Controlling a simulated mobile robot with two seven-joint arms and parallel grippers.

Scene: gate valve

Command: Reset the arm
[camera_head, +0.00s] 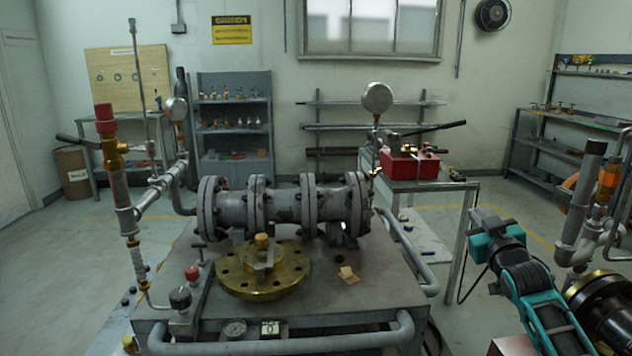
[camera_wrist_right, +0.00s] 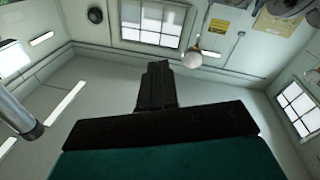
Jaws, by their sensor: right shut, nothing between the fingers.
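My right arm (camera_head: 540,300), teal and black, comes in from the lower right in the head view. Its right gripper (camera_head: 480,214) is raised to the right of the workbench, apart from everything around it. In the right wrist view the dark fingers (camera_wrist_right: 158,68) are together, with nothing held between them. That view looks up at the walls, the ceiling and the windows. My left gripper and left arm are not in view.
The workbench (camera_head: 385,290) carries a grey flanged pipe (camera_head: 285,205) and a round brass flange (camera_head: 262,275). A red box (camera_head: 410,166) sits on a stand behind. Vertical pipes (camera_head: 580,205) rise close to the right of my arm. Open floor lies between stand and pipes.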

